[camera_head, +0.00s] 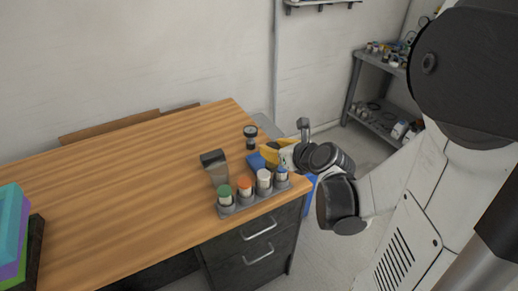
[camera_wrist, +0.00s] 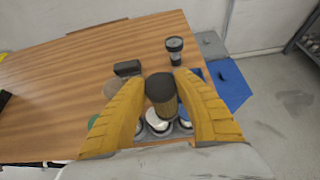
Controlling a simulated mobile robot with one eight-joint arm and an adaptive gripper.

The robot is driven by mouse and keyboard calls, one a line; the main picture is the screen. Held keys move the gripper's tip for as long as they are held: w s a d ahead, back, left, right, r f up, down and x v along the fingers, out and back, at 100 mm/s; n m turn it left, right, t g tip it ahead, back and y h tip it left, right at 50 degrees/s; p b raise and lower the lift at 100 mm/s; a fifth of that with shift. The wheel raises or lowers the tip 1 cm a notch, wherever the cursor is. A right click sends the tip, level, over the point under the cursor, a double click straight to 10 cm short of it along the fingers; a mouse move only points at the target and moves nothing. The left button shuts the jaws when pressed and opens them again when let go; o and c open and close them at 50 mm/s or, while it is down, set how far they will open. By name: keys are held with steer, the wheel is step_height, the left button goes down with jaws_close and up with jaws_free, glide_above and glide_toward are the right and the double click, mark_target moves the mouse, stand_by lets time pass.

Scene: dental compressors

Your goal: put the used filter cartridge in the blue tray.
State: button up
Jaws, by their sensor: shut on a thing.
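My gripper's yellow fingers (camera_wrist: 162,106) are shut around a brown cylindrical cartridge with a dark cap (camera_wrist: 161,88), which looks like the used filter cartridge. It is held above the rack area, near the table's right edge. In the head view, my gripper (camera_head: 272,153) is seen from the side at the right end of the table, and the cartridge cannot be made out. A flat blue surface, perhaps the blue tray (camera_wrist: 232,88), lies beyond the table's right edge in the wrist view. In the head view, a blue patch (camera_head: 309,194) shows there, mostly hidden behind my arm.
A grey rack (camera_head: 228,210) with several coloured-cap bottles stands at the table's front right corner. The table's middle (camera_head: 130,185) is clear. Shelves (camera_head: 385,95) stand behind.

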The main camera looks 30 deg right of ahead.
steer(key=shift+w+d+f+b, duration=0.25)
steer(key=shift+w+f+b, duration=0.9)
steer(key=shift+w+f, duration=0.7)
steer(key=shift+w+d+f+b, duration=0.3)
steer(key=shift+w+f+b, duration=0.9)
steer(key=shift+w+f, duration=0.65)
steer(key=shift+w+d+f+b, duration=0.25)
steer(key=shift+w+f+b, duration=0.9)
steer(key=shift+w+f, duration=0.7)
steer(key=shift+w+r, duration=0.2)
steer(key=shift+r, duration=0.05)
steer(key=shift+f, duration=0.15)
steer(key=o, duration=1.2)
steer(key=shift+c, duration=0.2)
